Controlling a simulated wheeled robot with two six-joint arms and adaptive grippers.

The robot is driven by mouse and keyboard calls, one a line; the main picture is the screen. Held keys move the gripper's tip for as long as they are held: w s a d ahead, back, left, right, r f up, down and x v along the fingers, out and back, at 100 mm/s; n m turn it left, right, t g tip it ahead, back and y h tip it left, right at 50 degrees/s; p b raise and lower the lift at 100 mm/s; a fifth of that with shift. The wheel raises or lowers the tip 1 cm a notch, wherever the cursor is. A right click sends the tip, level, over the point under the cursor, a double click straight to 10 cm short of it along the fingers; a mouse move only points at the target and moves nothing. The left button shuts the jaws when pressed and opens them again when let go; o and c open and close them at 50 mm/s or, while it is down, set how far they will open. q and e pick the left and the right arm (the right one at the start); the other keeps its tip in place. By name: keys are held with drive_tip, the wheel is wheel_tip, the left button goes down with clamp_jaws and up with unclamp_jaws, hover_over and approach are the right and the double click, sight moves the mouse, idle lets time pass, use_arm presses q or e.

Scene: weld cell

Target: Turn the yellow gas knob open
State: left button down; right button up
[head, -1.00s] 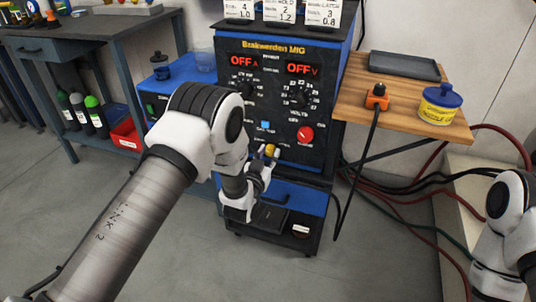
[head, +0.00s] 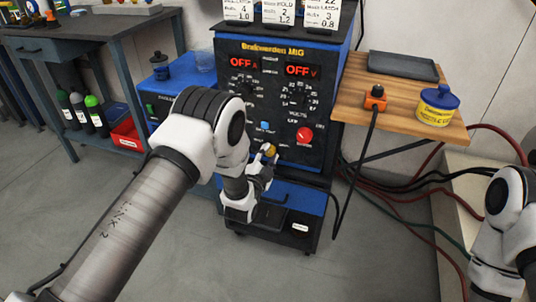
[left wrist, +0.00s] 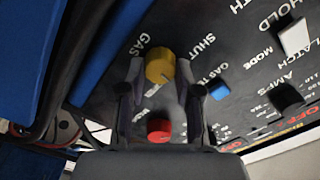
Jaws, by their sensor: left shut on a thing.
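The yellow gas knob (head: 270,150) is low on the front panel of the welding machine (head: 282,165). In the left wrist view the yellow knob (left wrist: 160,67) sits between the fingertips, with GAS and SHUT printed near it. My left gripper (head: 262,162) is shut on this knob, one finger on each side; it also shows in the left wrist view (left wrist: 161,75). The fingers partly hide the knob in the head view, and I cannot tell the knob's turned position. My right gripper is out of view; only part of the right arm shows at the right edge.
A red knob (head: 304,134) and a blue button (head: 264,126) are close to the gas knob. Two displays read OFF. A wooden side shelf (head: 398,118) holds a tray, an orange item and a tub (head: 438,105). Hoses and cables lie at the right.

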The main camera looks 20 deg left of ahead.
use_arm(q)
drive_tip(key=m, duration=0.3)
drive_tip(key=shift+f+m, duration=0.1)
drive_tip(key=shift+m, duration=2.2)
drive_tip(key=c, duration=0.8)
unclamp_jaws()
drive_tip(key=shift+s, duration=0.1)
drive_tip(key=s, duration=1.1)
drive_tip(key=shift+s+a, duration=0.15)
drive_tip(key=shift+s, duration=0.25)
